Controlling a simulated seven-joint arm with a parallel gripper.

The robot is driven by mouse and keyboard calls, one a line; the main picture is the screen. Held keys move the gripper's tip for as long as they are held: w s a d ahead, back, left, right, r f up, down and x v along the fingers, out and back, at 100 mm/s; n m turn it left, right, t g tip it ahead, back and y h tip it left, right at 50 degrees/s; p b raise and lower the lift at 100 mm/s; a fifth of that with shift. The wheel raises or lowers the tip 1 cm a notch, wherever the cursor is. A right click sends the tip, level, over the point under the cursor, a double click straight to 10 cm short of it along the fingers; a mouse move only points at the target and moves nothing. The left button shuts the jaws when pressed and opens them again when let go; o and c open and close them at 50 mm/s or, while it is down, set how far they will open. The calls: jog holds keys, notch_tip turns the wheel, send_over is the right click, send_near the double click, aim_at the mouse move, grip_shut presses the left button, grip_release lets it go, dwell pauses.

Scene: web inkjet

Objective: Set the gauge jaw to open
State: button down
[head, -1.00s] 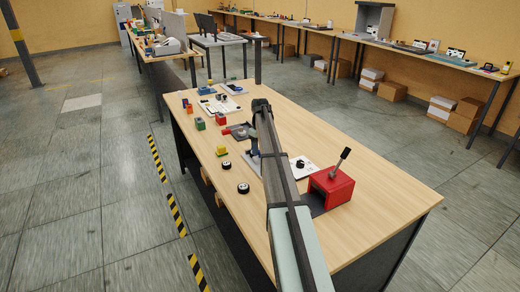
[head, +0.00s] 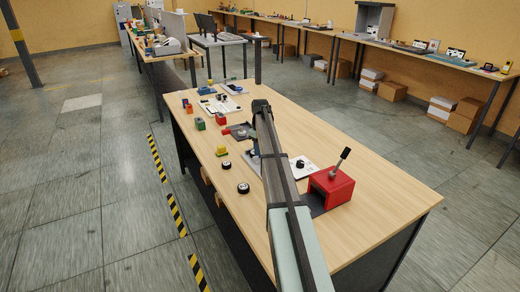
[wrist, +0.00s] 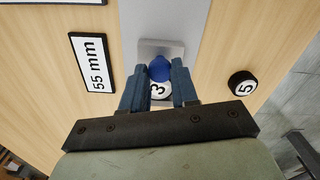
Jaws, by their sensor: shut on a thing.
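I cannot tell which part is the gauge jaw.
A 55 mm sign (wrist: 92,62) lies left of the strip and a black disc marked 5 (wrist: 242,84) right of it. A red box with a lever (head: 331,188) and a white panel (head: 300,163) stand right of my arm. The table's right side (head: 390,195) is clear.

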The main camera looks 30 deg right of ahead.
jog(key=shift+s, duration=1.8)
jog(key=c, duration=0.9)
grip_release()
jog(key=shift+o, duration=0.2)
jog(key=shift+r, duration=0.1)
notch_tip(320, 180, up, 14)
jog(key=shift+f, duration=0.2)
